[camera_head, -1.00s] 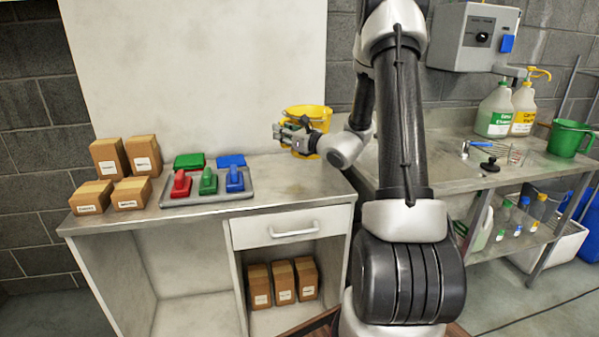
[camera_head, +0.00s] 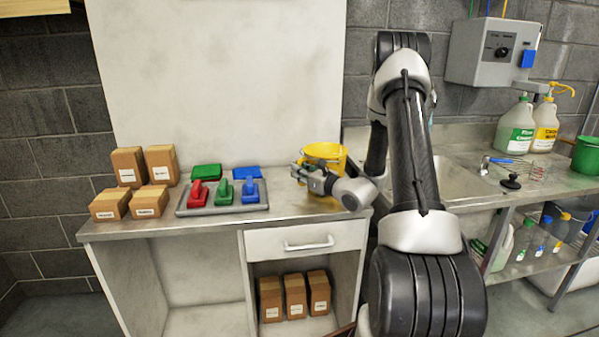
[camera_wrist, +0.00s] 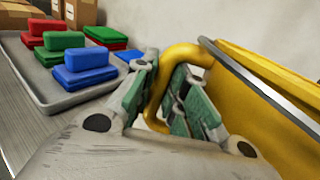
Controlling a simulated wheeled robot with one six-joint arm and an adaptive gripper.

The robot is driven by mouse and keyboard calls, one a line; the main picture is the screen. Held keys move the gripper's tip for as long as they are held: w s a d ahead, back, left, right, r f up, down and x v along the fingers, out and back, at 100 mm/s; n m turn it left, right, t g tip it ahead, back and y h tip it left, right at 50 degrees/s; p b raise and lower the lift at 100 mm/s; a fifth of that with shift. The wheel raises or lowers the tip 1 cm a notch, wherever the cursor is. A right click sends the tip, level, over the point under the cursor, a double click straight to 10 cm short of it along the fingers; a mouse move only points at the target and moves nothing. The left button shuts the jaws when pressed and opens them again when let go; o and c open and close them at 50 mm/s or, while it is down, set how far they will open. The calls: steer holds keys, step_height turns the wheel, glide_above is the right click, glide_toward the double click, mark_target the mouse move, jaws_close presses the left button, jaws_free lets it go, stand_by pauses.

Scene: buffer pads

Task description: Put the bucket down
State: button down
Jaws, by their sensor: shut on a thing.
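The yellow bucket (camera_head: 326,152) is at the right part of the steel counter (camera_head: 290,203), close to the wall panel. In the head view my gripper (camera_head: 303,172) is in front of it and hides its lower part, so I cannot tell whether its base touches the counter. In the wrist view the bucket (camera_wrist: 270,95) fills the right side, with its metal rim band slanting across. My gripper (camera_wrist: 168,105) is shut on the bucket's thick yellow handle (camera_wrist: 183,55), with a finger on each side of it.
A grey tray (camera_head: 230,211) with red, green and blue pads and holders is left of my gripper. Several cardboard boxes (camera_head: 145,180) stand at the counter's left end. A sink (camera_head: 450,180) and bottles are on the right. Bare counter lies between tray and bucket.

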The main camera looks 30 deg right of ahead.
steer(key=c, duration=1.5)
jaws_free()
steer(key=shift+f, duration=0.1)
steer(key=shift+o, duration=0.2)
